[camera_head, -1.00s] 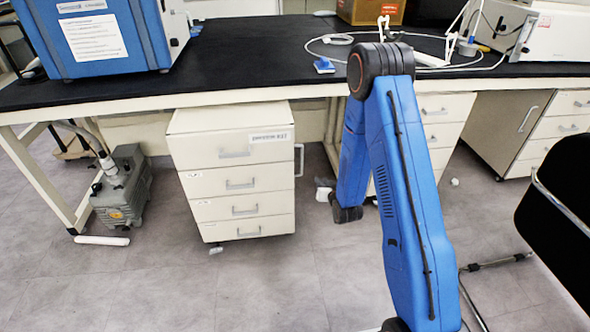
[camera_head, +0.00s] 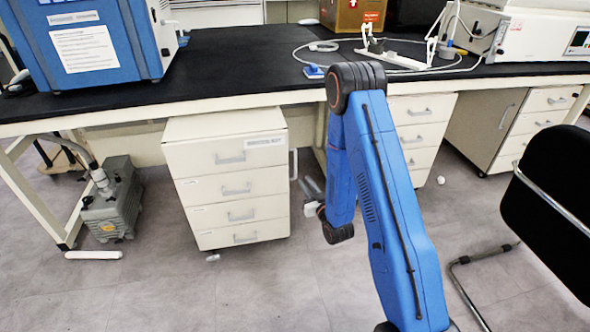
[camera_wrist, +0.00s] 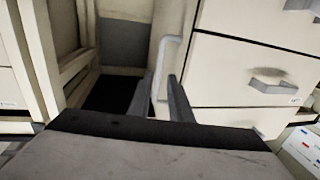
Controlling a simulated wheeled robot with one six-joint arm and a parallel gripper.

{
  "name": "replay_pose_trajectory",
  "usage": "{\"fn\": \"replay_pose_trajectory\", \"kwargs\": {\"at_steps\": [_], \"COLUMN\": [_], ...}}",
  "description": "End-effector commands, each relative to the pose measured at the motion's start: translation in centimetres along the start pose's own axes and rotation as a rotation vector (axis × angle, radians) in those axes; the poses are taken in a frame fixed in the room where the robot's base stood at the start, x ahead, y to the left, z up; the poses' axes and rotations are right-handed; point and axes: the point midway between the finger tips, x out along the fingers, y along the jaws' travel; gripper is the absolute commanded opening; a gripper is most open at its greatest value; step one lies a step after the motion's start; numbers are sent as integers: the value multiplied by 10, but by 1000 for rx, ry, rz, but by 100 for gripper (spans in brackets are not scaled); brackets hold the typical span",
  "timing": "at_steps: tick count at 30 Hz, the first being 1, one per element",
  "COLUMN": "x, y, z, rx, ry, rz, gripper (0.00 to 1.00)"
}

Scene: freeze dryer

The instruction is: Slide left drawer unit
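The left drawer unit (camera_head: 232,187) is a cream cabinet with several drawers, standing under the black-topped bench. A pale vertical side handle (camera_head: 294,164) sticks out from its right side. My gripper (camera_head: 309,188) is just right of that handle, partly hidden behind my blue arm. In the wrist view, my gripper's two grey fingers (camera_wrist: 160,98) are apart. The side handle (camera_wrist: 166,62) shows between and just beyond the fingertips. I cannot tell whether they touch it. The drawer fronts (camera_wrist: 245,75) fill the right of the wrist view.
A grey pump (camera_head: 113,203) and a white tube (camera_head: 93,255) lie on the floor at left. Another drawer cabinet (camera_head: 420,115) is to the right, and a black chair (camera_head: 550,195) stands at far right. The floor before the left unit is mostly clear.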

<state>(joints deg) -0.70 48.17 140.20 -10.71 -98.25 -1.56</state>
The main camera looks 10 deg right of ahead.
Motion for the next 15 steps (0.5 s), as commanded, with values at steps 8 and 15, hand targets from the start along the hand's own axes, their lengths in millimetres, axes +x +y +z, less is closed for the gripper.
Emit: {"fn": "replay_pose_trajectory", "kwargs": {"at_steps": [8, 15], "x": [50, 89], "y": [0, 0], "z": [0, 0], "rx": [-1, 0], "ry": [2, 2], "rz": [1, 0], "gripper": [18, 18]}}
